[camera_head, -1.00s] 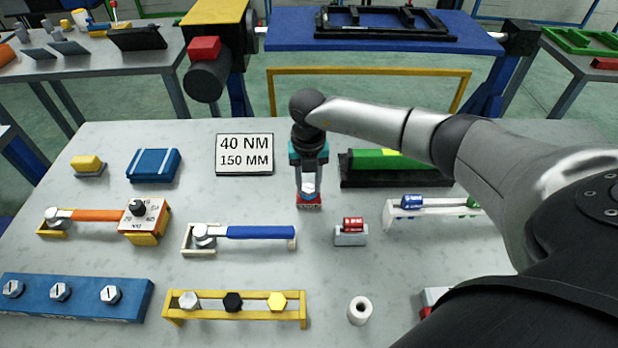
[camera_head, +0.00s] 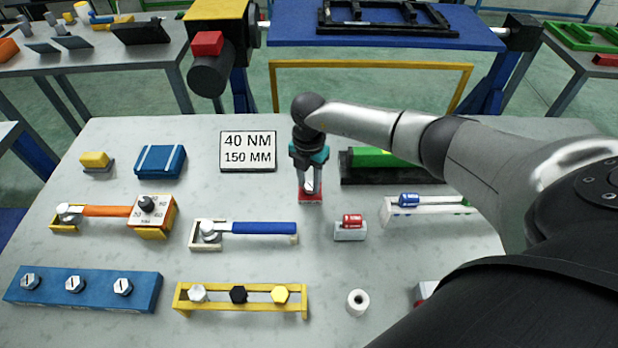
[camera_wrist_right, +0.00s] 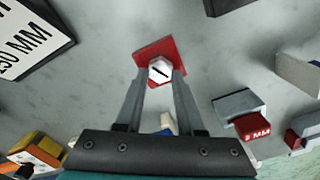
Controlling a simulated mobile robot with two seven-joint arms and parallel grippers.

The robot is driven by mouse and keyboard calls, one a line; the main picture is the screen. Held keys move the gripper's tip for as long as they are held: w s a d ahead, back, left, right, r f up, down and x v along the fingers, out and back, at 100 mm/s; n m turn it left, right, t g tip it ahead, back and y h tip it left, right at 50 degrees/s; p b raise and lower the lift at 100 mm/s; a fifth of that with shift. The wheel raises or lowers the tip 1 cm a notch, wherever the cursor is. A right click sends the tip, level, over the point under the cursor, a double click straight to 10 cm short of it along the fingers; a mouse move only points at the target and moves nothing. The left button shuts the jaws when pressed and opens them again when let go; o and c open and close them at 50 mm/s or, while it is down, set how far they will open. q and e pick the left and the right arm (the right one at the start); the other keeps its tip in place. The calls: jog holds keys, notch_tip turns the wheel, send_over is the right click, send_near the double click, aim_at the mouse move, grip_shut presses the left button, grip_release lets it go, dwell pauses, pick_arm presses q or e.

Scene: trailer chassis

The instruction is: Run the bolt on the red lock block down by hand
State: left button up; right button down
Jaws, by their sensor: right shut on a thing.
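The red lock block (camera_head: 310,197) lies on the grey table below my right gripper (camera_head: 308,186), and it also shows in the right wrist view (camera_wrist_right: 150,50). A silver hex bolt (camera_wrist_right: 159,71) with a dark line across its head sits at the block. My right gripper (camera_wrist_right: 161,78) points down with its two fingers on either side of the bolt head, shut on it. How far the bolt is in the block is hidden. My left gripper is not in any view.
A sign reading 40 NM, 150 MM (camera_head: 248,151) stands left of the block. A dark tray with a green part (camera_head: 375,160) is close on the right.

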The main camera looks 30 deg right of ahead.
aim_at(309, 186)
jog(key=shift+w+d+r, duration=0.1)
jog(key=shift+w+r, duration=0.15)
jog(key=c, duration=1)
grip_release()
jog(key=o, duration=0.5)
jog(key=shift+s+f, duration=0.15)
jog(key=shift+s, duration=0.05)
notch_tip(309, 186, up, 15)
jog(key=shift+r, duration=0.15)
